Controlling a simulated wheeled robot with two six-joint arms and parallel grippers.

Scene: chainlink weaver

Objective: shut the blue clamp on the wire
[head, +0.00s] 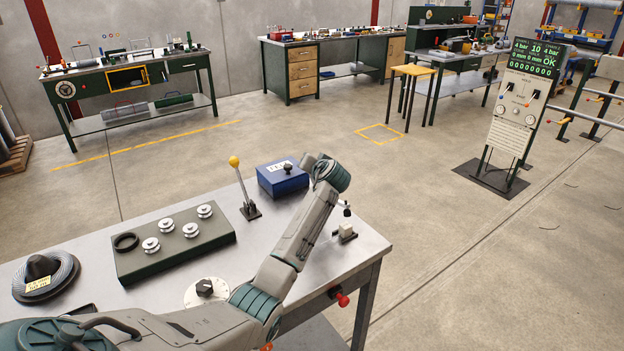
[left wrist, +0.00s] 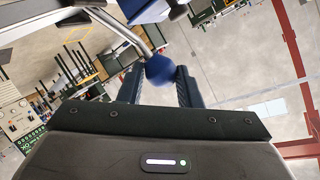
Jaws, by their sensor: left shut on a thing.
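The left wrist view shows my left gripper (left wrist: 159,71) with its two dark fingers on either side of a round blue knob (left wrist: 161,68). The knob sits at the end of a bent metal lever (left wrist: 128,36), which I take to be the blue clamp's handle. The fingers are shut on this knob. In the head view my left arm reaches over the bench's right part, and its own wrist hides the gripper and the clamp. I cannot make out the wire or the clamp's jaws in either view. My right gripper is not in view.
On the bench (head: 85,240) stand a green block with white rollers (head: 178,246), a yellow-knobbed lever (head: 240,185), a blue box (head: 283,180), a dial (head: 206,291) and a grey coil (head: 62,277). A display panel (head: 527,100) stands beyond, on open floor.

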